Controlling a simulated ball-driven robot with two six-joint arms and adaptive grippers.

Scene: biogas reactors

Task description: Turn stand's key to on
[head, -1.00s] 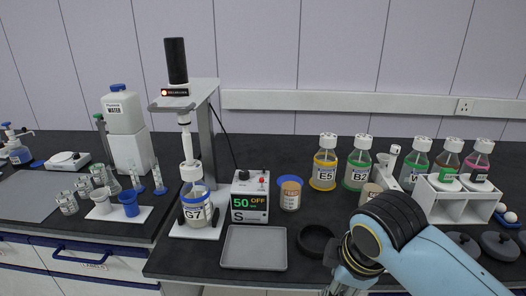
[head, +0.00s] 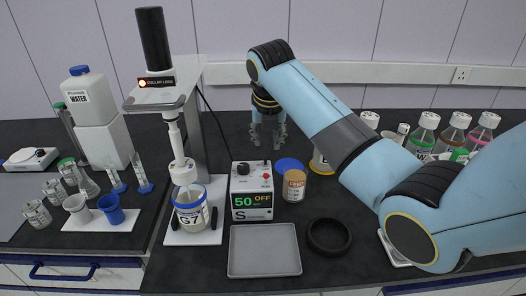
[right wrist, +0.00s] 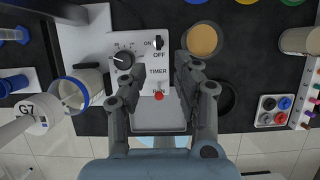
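The control box (head: 252,192), marked S, stands right of the stirrer stand (head: 189,140); its display reads 50 OFF. From above in the right wrist view, its top has a black key switch (right wrist: 158,42) between ON and OFF labels, a round black dial (right wrist: 123,60) and a red RUN button (right wrist: 159,96). The key sits near the ON/OFF labels; its exact setting is hard to tell. My right gripper (head: 268,138) is open and empty, pointing down above and behind the box; in the wrist view its fingers (right wrist: 160,75) straddle the box top. My left gripper is out of view.
A G7 jar (head: 190,209) stands under the stirrer, left of the box. An orange-brown jar (head: 294,186) stands close on its right. A grey tray (head: 264,250) and black ring (head: 329,236) lie in front. Capped bottles (head: 452,134) stand at right.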

